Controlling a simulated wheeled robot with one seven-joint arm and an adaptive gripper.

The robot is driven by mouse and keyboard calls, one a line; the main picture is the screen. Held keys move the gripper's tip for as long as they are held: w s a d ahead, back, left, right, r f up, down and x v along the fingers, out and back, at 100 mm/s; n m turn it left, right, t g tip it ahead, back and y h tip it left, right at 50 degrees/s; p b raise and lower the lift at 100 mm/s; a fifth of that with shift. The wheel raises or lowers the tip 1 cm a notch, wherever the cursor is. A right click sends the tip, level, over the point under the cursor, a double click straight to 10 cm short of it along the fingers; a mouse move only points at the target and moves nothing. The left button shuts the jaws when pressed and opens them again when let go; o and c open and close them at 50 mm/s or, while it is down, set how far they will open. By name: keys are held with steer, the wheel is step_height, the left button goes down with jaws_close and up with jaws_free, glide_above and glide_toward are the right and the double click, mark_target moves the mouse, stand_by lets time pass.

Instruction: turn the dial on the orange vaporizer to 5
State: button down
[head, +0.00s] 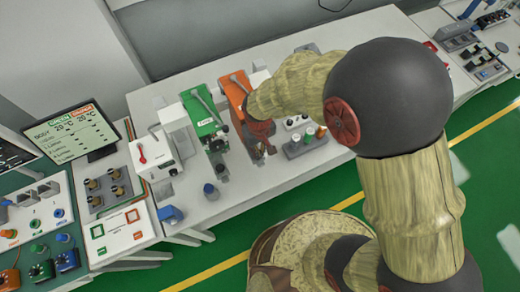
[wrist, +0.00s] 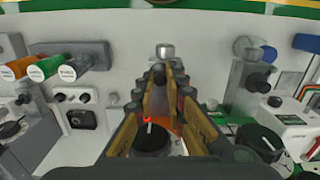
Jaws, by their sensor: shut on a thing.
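The orange vaporizer (head: 236,88) stands on the white cart, right of the green vaporizer (head: 201,108). My gripper (head: 265,146) is at its front, and my arm covers part of it. In the wrist view my gripper (wrist: 168,82) has its two fingers drawn together over the front of the orange vaporizer. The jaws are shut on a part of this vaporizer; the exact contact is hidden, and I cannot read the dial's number.
The green vaporizer's black dial (wrist: 260,143) is close on the right in the wrist view. A monitor (head: 75,133) is at the left. The cart's front strip has some free room.

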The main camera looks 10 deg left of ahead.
steer(key=shift+w+a+n+b, duration=0.1)
steer(key=shift+a+n+b, duration=0.15)
steer(key=shift+n, duration=0.9)
steer(key=shift+w+a+n+b, duration=0.1)
steer(key=shift+a+n, duration=0.25)
steer(key=shift+n, duration=0.8)
steer(key=c, duration=1.8)
jaws_free()
step_height(320, 180, up, 12)
steer(key=shift+a, duration=0.15)
steer(key=shift+s, duration=0.1)
